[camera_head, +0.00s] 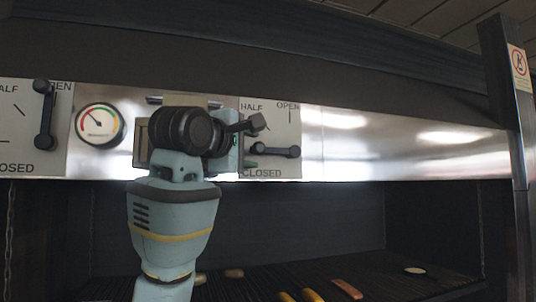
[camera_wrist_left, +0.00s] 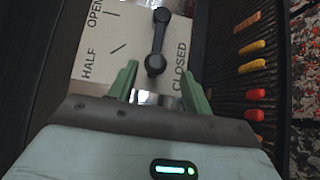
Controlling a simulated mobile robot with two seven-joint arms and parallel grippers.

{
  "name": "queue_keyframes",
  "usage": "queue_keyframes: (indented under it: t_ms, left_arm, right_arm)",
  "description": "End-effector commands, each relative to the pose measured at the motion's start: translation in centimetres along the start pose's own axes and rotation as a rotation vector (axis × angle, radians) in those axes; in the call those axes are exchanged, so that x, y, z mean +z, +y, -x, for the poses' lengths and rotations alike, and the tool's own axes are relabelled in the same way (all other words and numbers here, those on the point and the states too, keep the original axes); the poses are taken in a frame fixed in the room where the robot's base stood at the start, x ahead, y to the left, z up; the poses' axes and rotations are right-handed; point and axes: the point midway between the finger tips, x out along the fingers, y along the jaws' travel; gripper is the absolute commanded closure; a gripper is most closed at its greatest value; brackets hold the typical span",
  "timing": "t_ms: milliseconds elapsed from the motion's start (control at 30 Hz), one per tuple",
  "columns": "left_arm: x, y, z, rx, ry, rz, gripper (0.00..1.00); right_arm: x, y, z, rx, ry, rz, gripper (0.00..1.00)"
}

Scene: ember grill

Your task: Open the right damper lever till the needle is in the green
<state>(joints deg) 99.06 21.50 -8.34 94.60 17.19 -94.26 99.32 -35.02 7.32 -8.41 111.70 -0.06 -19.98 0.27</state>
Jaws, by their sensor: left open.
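The right damper lever (camera_head: 278,151) is a dark bar with rounded ends. It lies level on its pale plate (camera_head: 275,115), which is marked HALF, OPEN and CLOSED. The lever also shows in the left wrist view (camera_wrist_left: 158,42), its near knob by the CLOSED label. My left gripper (camera_head: 253,143) is open at the lever's left end. In the wrist view its green fingers (camera_wrist_left: 163,88) stand either side of the near knob, with no clear contact. My right gripper is out of view.
The left damper lever (camera_head: 43,115) stands upright on its own plate. Below the steel panel (camera_head: 420,145) is the dark grill, with sausage-like pieces (camera_head: 312,295) on it. A post (camera_head: 506,100) with a warning sign stands at the right.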

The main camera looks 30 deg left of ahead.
Motion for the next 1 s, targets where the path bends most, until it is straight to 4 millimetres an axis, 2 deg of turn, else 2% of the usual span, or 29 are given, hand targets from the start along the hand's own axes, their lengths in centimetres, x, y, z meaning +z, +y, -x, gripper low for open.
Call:
queue_keyframes:
  t_ms: [167,333,600,800,1000]
  left_arm:
    - [0.0,0.2,-0.8,0.004,0.000,-0.001,0.51]
    - [0.0,0.1,-3.2,0.000,0.001,-0.001,0.51]
    - [0.0,0.2,-6.5,0.004,0.000,-0.001,0.51]
    - [0.0,0.2,-7.5,0.005,0.000,-0.002,0.51]
    - [0.0,0.2,-7.7,0.005,0.000,-0.002,0.51]
  right_arm:
    - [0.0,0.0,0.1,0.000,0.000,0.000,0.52]
    - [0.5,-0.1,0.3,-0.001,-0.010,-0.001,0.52]
    - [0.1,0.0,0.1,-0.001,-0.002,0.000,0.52]
    - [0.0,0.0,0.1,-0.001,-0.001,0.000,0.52]
    - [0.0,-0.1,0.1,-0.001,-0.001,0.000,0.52]
